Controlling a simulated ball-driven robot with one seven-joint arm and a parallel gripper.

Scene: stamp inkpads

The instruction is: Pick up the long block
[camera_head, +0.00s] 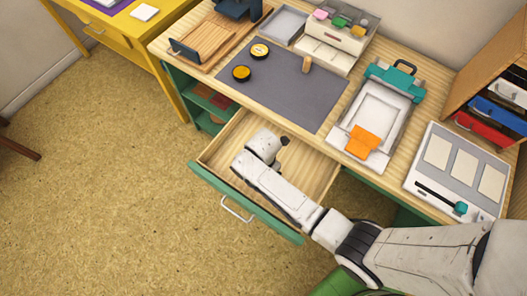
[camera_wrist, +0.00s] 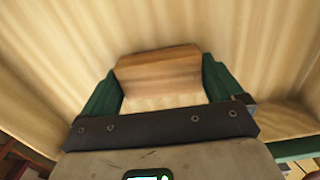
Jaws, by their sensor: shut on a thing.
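The long block (camera_wrist: 160,72) is a brown wooden piece in the wrist view, lying crosswise between the two green fingers of my gripper (camera_wrist: 161,80). The fingers touch its two ends, and my gripper is shut on it. Pale wooden surfaces of the open drawer (camera_head: 233,139) surround it. I cannot tell whether the block touches the drawer floor. In the head view my arm reaches down into the drawer, and the hand and block are hidden behind it.
The drawer has a green front (camera_head: 245,203) and stands out below the desk. On the desk are a grey mat (camera_head: 285,95) with two yellow round tins (camera_head: 241,73), a teal-and-white device (camera_head: 375,112) and a white panel (camera_head: 458,170).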

